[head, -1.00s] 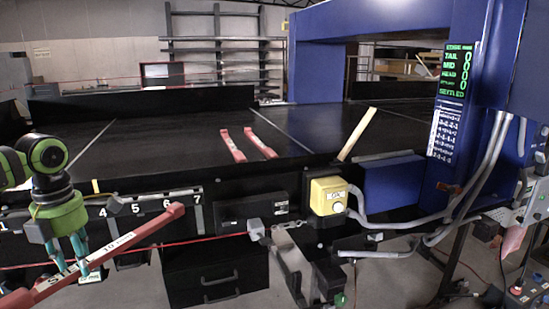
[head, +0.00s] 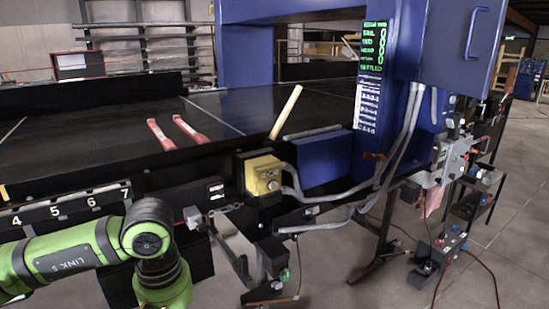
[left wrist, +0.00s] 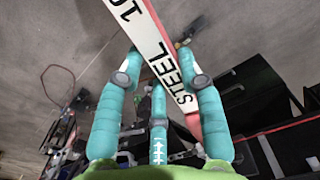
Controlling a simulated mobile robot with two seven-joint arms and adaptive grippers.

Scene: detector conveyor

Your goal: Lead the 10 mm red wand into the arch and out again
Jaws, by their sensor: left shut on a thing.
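My left gripper (left wrist: 162,80) shows in the left wrist view, its teal fingers shut around a red wand (left wrist: 193,122) with a white label reading "10" and "STEEL". One end of the wand runs out of the top of that view. In the head view my left arm (head: 100,250) crosses the lower left, and its gripper and the wand are below the frame. The blue arch (head: 245,65) stands over the black conveyor belt (head: 105,140) at the back centre, its opening clear. My right gripper is not in view.
Two red wands (head: 161,134) (head: 189,129) lie on the belt left of the arch. A pale stick (head: 286,112) stands tilted at the belt's near edge. A yellow box (head: 263,175), grey conduits (head: 345,195) and a green-lit display (head: 372,47) are near the arch.

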